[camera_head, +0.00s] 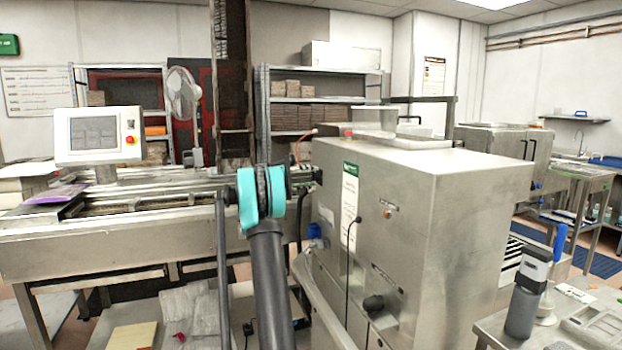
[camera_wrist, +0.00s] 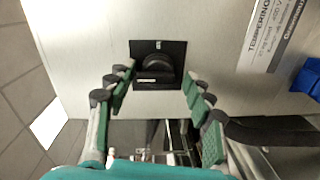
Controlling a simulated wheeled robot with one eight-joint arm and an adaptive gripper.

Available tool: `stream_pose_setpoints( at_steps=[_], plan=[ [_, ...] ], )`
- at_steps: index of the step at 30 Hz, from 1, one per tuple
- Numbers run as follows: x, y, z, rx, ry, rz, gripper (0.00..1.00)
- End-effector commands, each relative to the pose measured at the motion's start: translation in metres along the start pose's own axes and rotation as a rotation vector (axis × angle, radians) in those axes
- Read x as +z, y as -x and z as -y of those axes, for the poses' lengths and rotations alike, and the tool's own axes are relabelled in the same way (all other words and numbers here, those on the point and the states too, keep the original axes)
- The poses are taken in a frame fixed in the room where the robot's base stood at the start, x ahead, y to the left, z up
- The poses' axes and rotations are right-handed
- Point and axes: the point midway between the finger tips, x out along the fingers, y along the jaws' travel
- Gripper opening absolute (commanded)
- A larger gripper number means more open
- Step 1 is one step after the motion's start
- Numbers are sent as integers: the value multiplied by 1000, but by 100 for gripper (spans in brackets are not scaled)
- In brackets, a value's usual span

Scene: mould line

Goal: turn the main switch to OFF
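The main switch (camera_wrist: 160,64) is a black rotary knob on a square black plate, set in a pale metal panel in the wrist view. A small light mark shows above the knob and a pale strip below it; I cannot read its position. My gripper (camera_wrist: 159,82) is open, its green-padded fingers on either side of the knob with gaps. I cannot tell if the fingertips touch the panel. In the head view my gripper reaches the left edge of the steel machine (camera_head: 455,220); the switch is hidden there.
A text label (camera_wrist: 272,35) and a blue part (camera_wrist: 307,78) sit right of the switch. A conveyor with a control screen (camera_head: 97,135) stands left of the machine. A black knob (camera_head: 374,303) juts from its front. A side table with a bottle (camera_head: 524,300) stands at right.

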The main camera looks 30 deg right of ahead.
Motion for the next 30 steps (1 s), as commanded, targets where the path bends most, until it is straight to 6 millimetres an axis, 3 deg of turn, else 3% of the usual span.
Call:
stream_pose_setpoints(
  at_steps=[7,11,24,30],
  plan=[
    [1,0,-2,3,0,1,53],
    [0,10,-2,3,0,-1,53],
    [0,92,-1,2,0,-2,53],
    [0,114,0,2,0,0,53]
  ],
)
